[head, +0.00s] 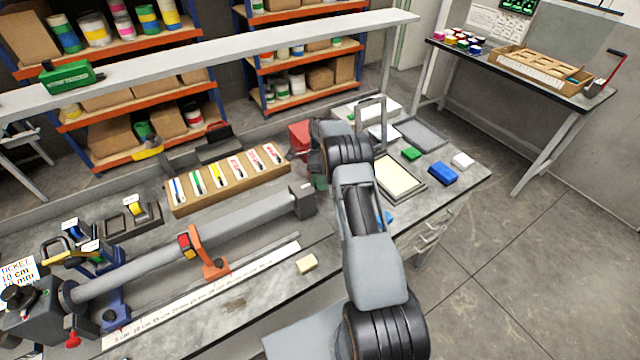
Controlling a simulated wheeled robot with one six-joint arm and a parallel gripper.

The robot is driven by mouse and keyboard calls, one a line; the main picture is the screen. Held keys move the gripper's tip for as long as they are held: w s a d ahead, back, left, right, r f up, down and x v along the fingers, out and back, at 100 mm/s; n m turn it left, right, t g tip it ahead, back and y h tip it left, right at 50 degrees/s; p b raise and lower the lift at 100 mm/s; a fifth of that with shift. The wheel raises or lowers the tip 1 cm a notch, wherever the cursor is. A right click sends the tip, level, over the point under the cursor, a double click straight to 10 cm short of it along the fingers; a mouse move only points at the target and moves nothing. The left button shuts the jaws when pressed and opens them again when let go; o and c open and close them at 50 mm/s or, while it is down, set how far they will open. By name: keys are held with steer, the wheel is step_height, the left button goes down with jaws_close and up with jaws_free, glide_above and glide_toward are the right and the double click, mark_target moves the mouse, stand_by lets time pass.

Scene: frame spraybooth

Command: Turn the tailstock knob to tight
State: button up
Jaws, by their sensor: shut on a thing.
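The lathe-like fixture lies along the bench, with a long grey round bar (170,258) running from the dark headstock (35,318) at lower left to the grey tailstock block (302,199) near the middle. My gripper (317,170) is at the tailstock's right end, partly behind my arm, and its fingertips are hard to make out. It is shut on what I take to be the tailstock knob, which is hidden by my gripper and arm. I cannot read the knob's setting.
A wooden rack of colored labels (228,180) stands just behind the bar. Right of my arm are a framed tray (400,180), a blue block (443,174) and a white block (463,160).

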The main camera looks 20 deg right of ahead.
stand_by(0.3)
steer(key=o, duration=0.9)
steer(key=shift+a, duration=0.1)
steer(key=shift+r, duration=0.1)
